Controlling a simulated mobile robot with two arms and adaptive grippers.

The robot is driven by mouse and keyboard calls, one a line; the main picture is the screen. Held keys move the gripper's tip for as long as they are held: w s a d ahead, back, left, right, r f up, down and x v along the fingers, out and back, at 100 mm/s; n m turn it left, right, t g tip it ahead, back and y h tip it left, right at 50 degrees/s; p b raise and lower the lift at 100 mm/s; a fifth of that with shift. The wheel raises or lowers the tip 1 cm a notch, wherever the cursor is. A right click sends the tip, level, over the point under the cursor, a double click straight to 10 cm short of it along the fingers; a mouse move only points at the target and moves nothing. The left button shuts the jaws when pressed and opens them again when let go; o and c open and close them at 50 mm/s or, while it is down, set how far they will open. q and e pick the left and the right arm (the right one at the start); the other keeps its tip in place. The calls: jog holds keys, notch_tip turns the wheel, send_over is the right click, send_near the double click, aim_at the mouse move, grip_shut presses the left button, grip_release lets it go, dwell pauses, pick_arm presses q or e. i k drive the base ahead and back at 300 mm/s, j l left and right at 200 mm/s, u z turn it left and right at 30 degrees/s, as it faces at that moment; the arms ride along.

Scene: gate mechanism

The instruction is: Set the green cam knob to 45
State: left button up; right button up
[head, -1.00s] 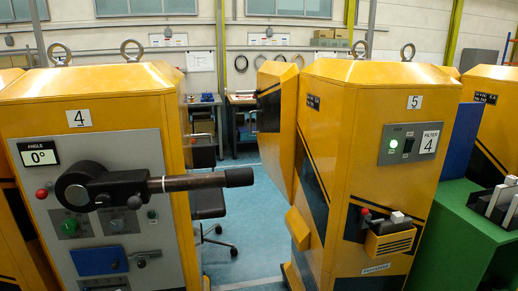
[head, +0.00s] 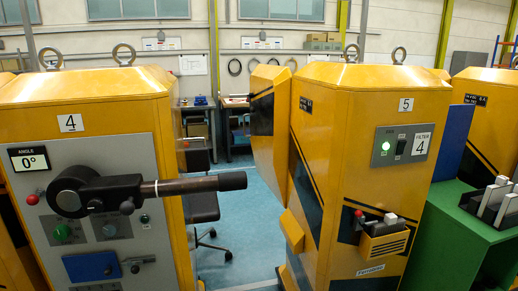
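The green cam knob (head: 63,233) is a small round knob at the lower left of the grey panel (head: 150,238) on the yellow machine marked 4, in the head view. Its exact pointer setting is too small to read. The angle display (head: 29,159) above it reads 0°. A black crank lever (head: 170,187) sticks out to the right from a round black hub (head: 72,191), just above the knob. A second, greyish knob (head: 109,230) sits to the right of the green one. Neither of my grippers is in view.
A blue plate (head: 93,266) with a small latch is below the knobs. A red button (head: 32,199) is left of the hub. Yellow machine 5 (head: 340,180) stands to the right, with a green lamp (head: 385,145). A chair (head: 203,208) stands in the blue-floored gap between.

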aim_at(62, 232)
jog(key=u, duration=1.35)
